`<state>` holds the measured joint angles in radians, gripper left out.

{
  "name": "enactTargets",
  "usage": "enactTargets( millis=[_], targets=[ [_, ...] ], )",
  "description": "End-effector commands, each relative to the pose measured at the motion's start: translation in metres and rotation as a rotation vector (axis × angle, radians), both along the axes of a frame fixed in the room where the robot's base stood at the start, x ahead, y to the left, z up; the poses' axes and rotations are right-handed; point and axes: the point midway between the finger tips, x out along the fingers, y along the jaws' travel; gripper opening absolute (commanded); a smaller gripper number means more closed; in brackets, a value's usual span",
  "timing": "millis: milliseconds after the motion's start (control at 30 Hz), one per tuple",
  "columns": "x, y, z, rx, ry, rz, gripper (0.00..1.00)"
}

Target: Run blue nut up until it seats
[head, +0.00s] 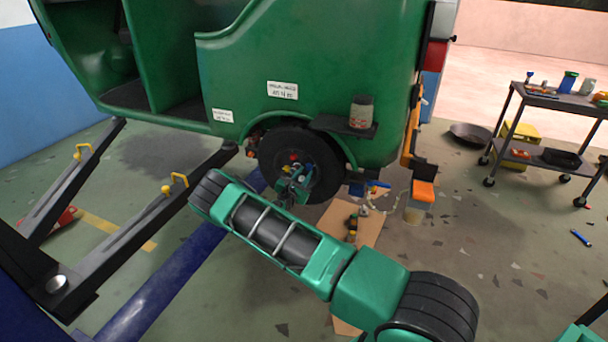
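The green rickshaw (300,50) stands with its dark wheel (322,190) facing me. Small coloured spots show at the wheel's hub: a red one (293,157) and a bluish one (309,167). The bluish spot may be the blue nut, but it is too small to be sure. My green arm reaches from the lower right to the wheel. My gripper (295,180) is at the hub, in front of its lower part. The fingertips are too small and overlapped to show whether they are open or shut, or touch the nut.
Dark lift arms (130,195) with yellow handles lie at left, by a blue beam (170,285). A cardboard sheet (368,232) with tools lies below the wheel. An orange-and-black bracket (423,185) hangs at the rickshaw's rear. A tool cart (545,100) stands at right.

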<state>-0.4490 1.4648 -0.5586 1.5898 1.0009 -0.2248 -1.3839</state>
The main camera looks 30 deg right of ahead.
Motion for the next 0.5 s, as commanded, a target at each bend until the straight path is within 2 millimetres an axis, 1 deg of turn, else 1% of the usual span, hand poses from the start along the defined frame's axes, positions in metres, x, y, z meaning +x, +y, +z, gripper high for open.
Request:
enactTargets(
  millis=[100, 200, 500],
  targets=[
    [0.008, -0.011, 0.000, 0.000, -0.001, -0.001, 0.25],
    [0.012, -0.015, 0.000, 0.000, 0.000, -0.001, 0.25],
    [0.013, -0.018, 0.000, 0.001, 0.001, -0.001, 0.25]
  ],
)
